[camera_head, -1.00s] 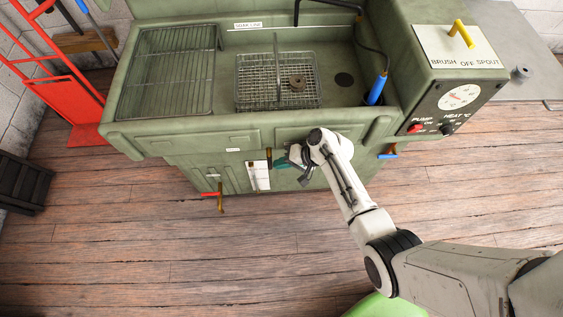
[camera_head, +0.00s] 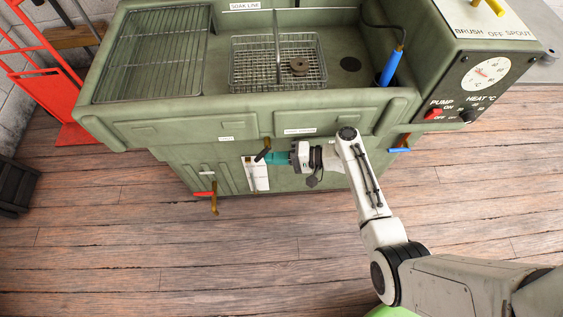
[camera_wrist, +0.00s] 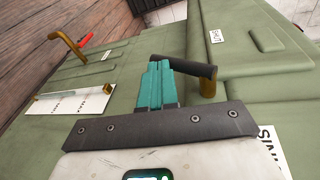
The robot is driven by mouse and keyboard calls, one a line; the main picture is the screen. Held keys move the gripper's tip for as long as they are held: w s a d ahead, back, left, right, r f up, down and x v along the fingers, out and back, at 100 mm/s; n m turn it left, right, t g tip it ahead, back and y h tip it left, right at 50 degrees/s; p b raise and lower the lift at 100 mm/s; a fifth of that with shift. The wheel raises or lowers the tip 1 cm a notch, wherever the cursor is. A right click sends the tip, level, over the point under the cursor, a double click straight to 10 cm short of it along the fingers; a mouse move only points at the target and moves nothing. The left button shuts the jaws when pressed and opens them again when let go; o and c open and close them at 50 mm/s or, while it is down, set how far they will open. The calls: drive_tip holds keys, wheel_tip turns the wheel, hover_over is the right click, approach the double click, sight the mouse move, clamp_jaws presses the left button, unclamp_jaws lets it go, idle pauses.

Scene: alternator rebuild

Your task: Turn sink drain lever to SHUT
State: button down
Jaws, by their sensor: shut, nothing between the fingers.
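The sink drain lever (camera_head: 262,153) is on the green cabinet front, with a dark grip and a brass pivot. In the head view its grip slants down and left from the pivot. In the wrist view the dark grip (camera_wrist: 185,66) crosses just beyond my fingertips. My gripper (camera_head: 270,157) has teal fingers, shut and empty, beside the grip on its right. They overlap the grip in the wrist view (camera_wrist: 155,70); contact looks likely but is not certain. The SHUT label (camera_wrist: 217,36) lies beyond the lever in the wrist view, and in the head view left of it (camera_head: 226,139).
A brass lever with a red part (camera_head: 213,200) sticks out lower left, near a white card (camera_head: 256,173). A blue-handled lever (camera_head: 400,150) is at the cabinet's right. The sink basin (camera_head: 335,80) above holds a wire basket (camera_head: 255,72). The floor in front is clear.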

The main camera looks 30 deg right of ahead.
sight(258, 161)
drive_tip(key=a+t+y+b, duration=0.1)
drive_tip(key=t+y+b, duration=0.1)
drive_tip(key=b, duration=0.2)
drive_tip(key=w+a+m+t+y+b, duration=0.1)
drive_tip(key=t+y+b, duration=0.1)
drive_tip(key=b, duration=0.3)
drive_tip(key=w+a+t+y+b, duration=0.1)
drive_tip(key=t+y+b, duration=0.1)
drive_tip(key=b, duration=0.3)
drive_tip(key=shift+a+f+m, duration=0.1)
drive_tip(key=shift+f+m, duration=0.1)
drive_tip(key=shift+m, duration=0.2)
drive_tip(key=shift+w+a+r+y+b, duration=0.15)
drive_tip(key=shift+a+r+y+b, duration=0.2)
drive_tip(key=shift+r+b, duration=0.25)
drive_tip(key=shift+a, duration=0.15)
